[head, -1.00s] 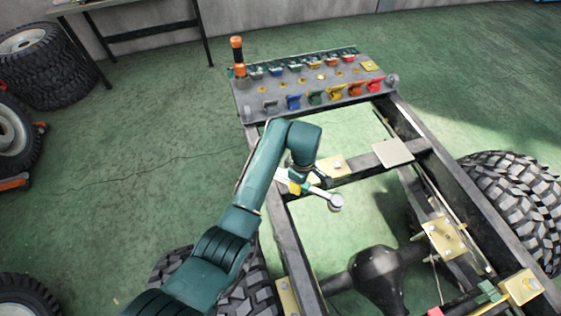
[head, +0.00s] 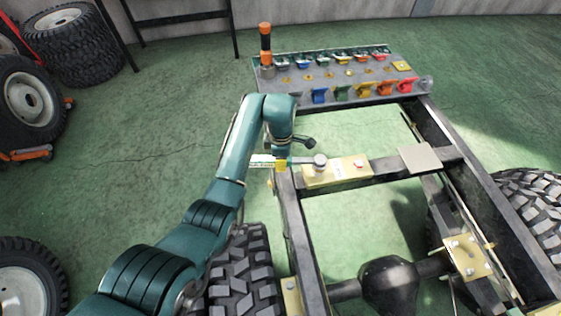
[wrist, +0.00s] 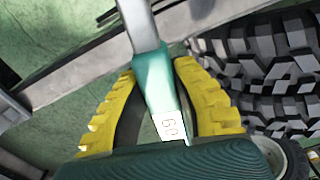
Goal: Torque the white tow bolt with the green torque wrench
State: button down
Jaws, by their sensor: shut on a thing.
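My gripper (head: 283,163) is beside the left rail of the chassis. In the wrist view its yellow fingers (wrist: 160,100) are closed around the torque wrench (wrist: 157,85), which has a green grip, a grey shaft and a pale label. In the head view the wrench lies roughly level, and its round grey head (head: 320,160) is over the left part of a yellow plate (head: 316,179) on the cross-member. I cannot tell whether the head touches the plate. The white tow bolt is not clearly visible; the wrench head may cover it.
A red-topped bolt (head: 360,163) and a small white label are on the same plate. A grey rack (head: 300,92) with coloured pieces and an orange-handled tool (head: 266,45) spans the far end. A tyre (head: 245,270) stands close to my arm.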

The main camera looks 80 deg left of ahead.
jog(key=shift+d+f, duration=0.1)
jog(key=shift+d, duration=0.05)
jog(key=d+n+p, duration=0.1)
jog(key=d+n, duration=0.2)
jog(key=shift+w+d+n, duration=0.15)
jog(key=shift+d+n, duration=0.15)
jog(key=shift+w+d+f+n+p, duration=0.15)
jog(key=shift+w+d+n+p, duration=0.1)
jog(key=shift+d+n+p, duration=0.65)
jog(key=shift+w+d+f+n+p, duration=0.15)
jog(key=shift+w+d+n+p, duration=0.15)
jog(key=shift+d+n+p, duration=0.55)
jog(key=shift+w+d+f+n+p, duration=0.2)
jog(key=shift+d+n+p, duration=0.3)
jog(key=shift+p, duration=0.75)
jog(key=shift+a+r+p, duration=0.1)
jog(key=shift+r+p, duration=0.05)
jog(key=shift+p, duration=0.75)
